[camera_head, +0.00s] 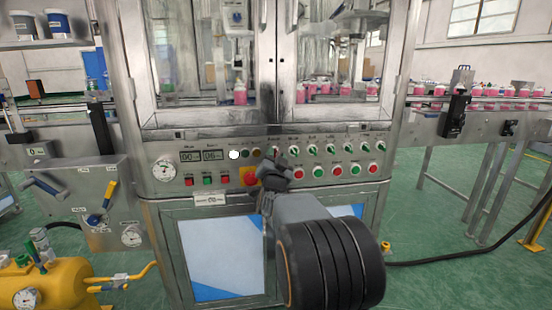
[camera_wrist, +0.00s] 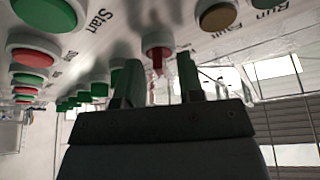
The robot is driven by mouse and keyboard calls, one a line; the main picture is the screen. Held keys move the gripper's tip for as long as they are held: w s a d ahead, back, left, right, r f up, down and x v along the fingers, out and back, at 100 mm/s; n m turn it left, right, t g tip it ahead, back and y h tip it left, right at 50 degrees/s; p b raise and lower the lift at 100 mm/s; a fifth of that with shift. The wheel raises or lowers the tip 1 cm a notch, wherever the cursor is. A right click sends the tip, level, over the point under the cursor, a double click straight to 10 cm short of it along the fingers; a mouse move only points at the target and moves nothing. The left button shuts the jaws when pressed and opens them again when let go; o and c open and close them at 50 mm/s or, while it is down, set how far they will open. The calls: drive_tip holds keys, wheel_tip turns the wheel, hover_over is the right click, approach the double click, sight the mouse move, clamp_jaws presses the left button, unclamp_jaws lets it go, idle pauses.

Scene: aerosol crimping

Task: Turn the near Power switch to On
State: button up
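A selector switch with a red handle on a round white base (camera_wrist: 157,45) is in the wrist view, at the top middle. I take it for the Power switch, though its label cannot be read. My gripper (camera_wrist: 160,78) is open, with one dark finger on each side of the red handle and gaps between. In the head view my gripper (camera_head: 273,163) is at the front panel (camera_head: 220,170), at the left end of the row of green selector switches (camera_head: 330,148). It mostly hides the red switch there.
Indicator lamps (camera_head: 245,154) lie just left of the gripper. A red stop button on a yellow plate (camera_head: 250,176) sits close below left. Green and red push buttons (camera_head: 336,170) lie to the right. A glass-fronted cabinet (camera_head: 330,60) rises above the panel.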

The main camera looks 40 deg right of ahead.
drive_tip(key=p+v, duration=0.1)
drive_tip(key=v, duration=1.3)
idle(0.3)
drive_tip(key=a+r+n+g+y+p, duration=0.4)
drive_tip(key=a+r+n+y+p, duration=0.55)
drive_tip(key=p, duration=0.95)
drive_tip(key=s+a+r+n+g+y+p, duration=0.2)
drive_tip(key=s+a+r+g+p, duration=0.2)
drive_tip(key=s+p, duration=0.3)
drive_tip(key=s+a+r+n+g+y+p, duration=0.2)
drive_tip(key=s+a+r+g+p, duration=0.3)
drive_tip(key=s+r+p, duration=0.2)
drive_tip(key=shift+n+p, duration=0.35)
drive_tip(key=shift+p, duration=0.9)
drive_tip(key=shift+s, duration=0.1)
